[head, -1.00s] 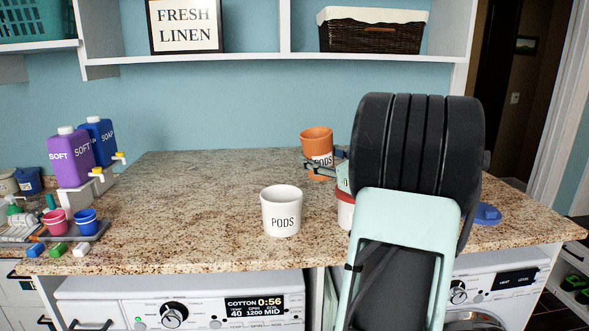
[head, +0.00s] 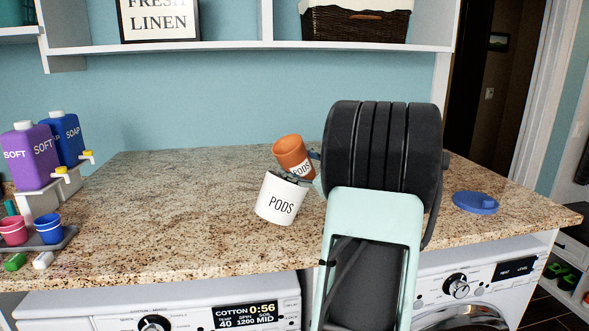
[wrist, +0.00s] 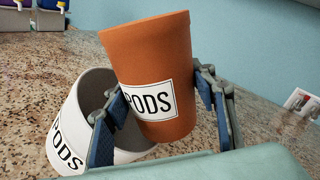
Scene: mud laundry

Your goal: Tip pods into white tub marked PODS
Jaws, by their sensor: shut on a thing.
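My gripper (wrist: 163,92) is shut on the orange tub (wrist: 150,50), with one finger on each side of its PODS label. In the head view the orange tub (head: 289,153) is above and behind the white tub's rim, its top leaning left. The white tub marked PODS (head: 278,204) is on the counter and tilted, its top leaning right. In the wrist view the white tub (wrist: 65,135) is at lower left, and my left finger overlaps its mouth; whether it touches is unclear.
The granite counter (head: 165,205) is clear left of the tubs. Purple (head: 32,155) and blue (head: 68,140) bottles and small cups stand at the left. A blue lid (head: 475,202) lies at the right. My arm hides the counter's middle right.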

